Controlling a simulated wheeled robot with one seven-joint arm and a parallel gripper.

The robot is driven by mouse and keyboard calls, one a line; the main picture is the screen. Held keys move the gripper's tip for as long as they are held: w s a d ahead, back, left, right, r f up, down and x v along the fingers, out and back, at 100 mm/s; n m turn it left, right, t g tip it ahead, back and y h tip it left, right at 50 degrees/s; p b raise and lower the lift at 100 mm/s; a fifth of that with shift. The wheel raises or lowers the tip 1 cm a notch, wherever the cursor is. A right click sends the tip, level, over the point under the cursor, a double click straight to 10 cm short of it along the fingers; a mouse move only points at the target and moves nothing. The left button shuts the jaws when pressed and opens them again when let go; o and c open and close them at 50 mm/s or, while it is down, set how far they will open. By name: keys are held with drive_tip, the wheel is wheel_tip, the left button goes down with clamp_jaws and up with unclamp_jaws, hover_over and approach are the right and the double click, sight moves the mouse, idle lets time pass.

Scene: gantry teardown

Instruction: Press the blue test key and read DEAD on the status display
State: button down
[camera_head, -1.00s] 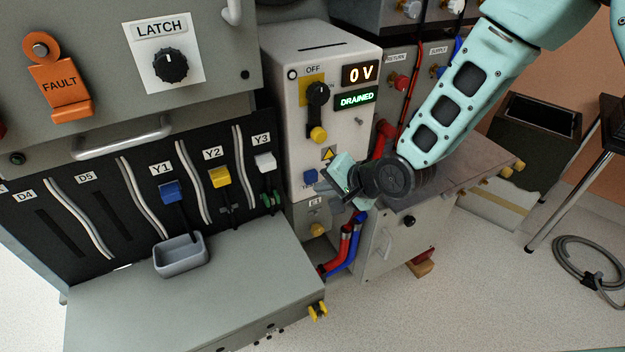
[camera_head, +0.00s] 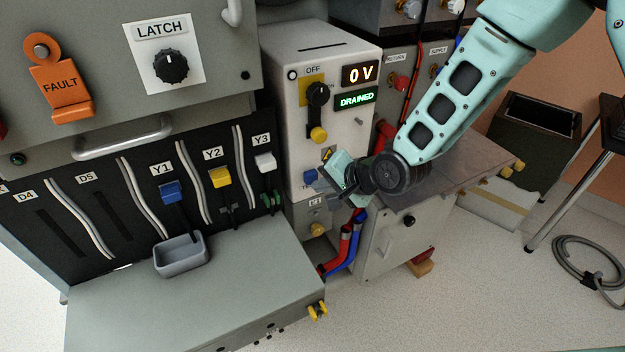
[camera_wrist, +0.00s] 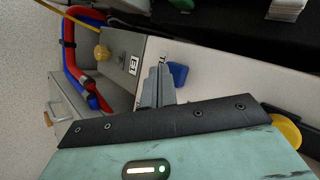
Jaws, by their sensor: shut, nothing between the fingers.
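The blue test key (camera_head: 310,177) sits low on the front of the pale E1 cabinet (camera_head: 345,55). It also shows in the wrist view (camera_wrist: 178,74). My gripper (camera_head: 322,181) is shut and empty. Its fingertips (camera_wrist: 158,72) are close beside the key, and I cannot tell whether they touch it. The status display (camera_head: 354,99) glows green and reads DRAINED. The voltage display (camera_head: 360,74) above it reads 0 V. The black rotary handle (camera_head: 318,95) is beside the OFF label.
A grey tray (camera_head: 181,256) rests on the grey bench (camera_head: 200,300) at left. Red and blue hoses (camera_head: 346,243) run below the cabinet. A yellow knob (camera_head: 318,134) projects above the key. A side cabinet (camera_head: 405,235) stands right of the hoses.

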drive_tip(key=shift+w+a, duration=0.2)
drive_tip(key=shift+w, duration=0.15)
idle(0.4)
drive_tip(key=shift+s+d, duration=0.45)
drive_tip(key=shift+s, duration=0.3)
drive_tip(key=shift+s, duration=0.1)
drive_tip(key=s+d, duration=0.2)
drive_tip(key=s, duration=0.1)
drive_tip(key=s+d, duration=0.1)
drive_tip(key=s, duration=0.1)
idle(0.3)
idle(0.3)
